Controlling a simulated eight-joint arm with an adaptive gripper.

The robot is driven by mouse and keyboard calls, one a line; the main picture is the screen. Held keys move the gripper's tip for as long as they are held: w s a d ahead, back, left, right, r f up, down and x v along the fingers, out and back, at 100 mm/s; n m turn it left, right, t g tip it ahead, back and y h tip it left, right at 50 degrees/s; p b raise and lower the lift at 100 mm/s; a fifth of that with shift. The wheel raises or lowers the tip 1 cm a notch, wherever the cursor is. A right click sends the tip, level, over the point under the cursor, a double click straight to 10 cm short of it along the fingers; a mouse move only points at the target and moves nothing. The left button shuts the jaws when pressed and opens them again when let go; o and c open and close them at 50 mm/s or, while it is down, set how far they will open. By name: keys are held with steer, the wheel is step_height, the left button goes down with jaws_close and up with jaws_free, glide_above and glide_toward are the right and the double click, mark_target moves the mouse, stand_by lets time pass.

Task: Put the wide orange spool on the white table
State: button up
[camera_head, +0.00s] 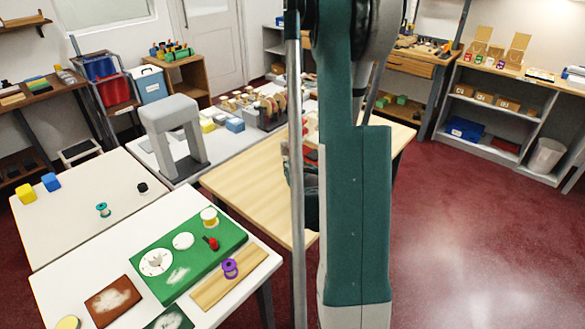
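A wide spool with yellow-orange thread and pale ends (209,217) stands upright on the far right corner of a green mat (205,264). The mat lies on the near white table (85,265). A second white table (65,222) adjoins it behind, and a white table with a grey stand is farther back. My teal arm fills the middle of the picture. Dark parts beside it (312,188), apparently my gripper, are mostly hidden behind the arm and a grey pole, over the light wooden table. Its fingers and anything between them cannot be made out.
Near the yellow-orange spool are two white discs (183,241), a small red object (212,243) and a purple spool (230,268) on a wooden board. The second white table holds a teal spool (103,210), yellow and blue blocks and a black piece, with free room between.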

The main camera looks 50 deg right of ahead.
mark_target(292, 164)
steer(key=shift+r, duration=0.15)
steer(key=shift+r+p, duration=1.6)
steer(key=shift+r, duration=3.25)
steer(key=shift+a, duration=0.1)
steer(key=w+a+n+t+y, duration=0.1)
steer(key=w+a+n+y, duration=0.1)
steer(key=w+a, duration=0.55)
steer(key=w+a+n+y, duration=0.2)
steer(key=w+a, duration=0.2)
steer(key=a, duration=0.6)
steer(key=w+a+n+t+y, duration=0.1)
steer(key=w+a+y, duration=0.1)
steer(key=w+a, duration=0.45)
steer(key=w+a+r+n+y, duration=0.1)
steer(key=w+a+n+y, duration=0.1)
steer(key=a, duration=1.3)
steer(key=w+a+r+n+y, duration=0.1)
steer(key=w+a+n+y, duration=0.2)
steer(key=a, duration=1.2)
steer(key=shift+r+n+y, duration=0.15)
steer(key=shift+n+y, duration=0.15)
steer(key=shift+y, duration=0.1)
steer(key=shift+d, duration=0.1)
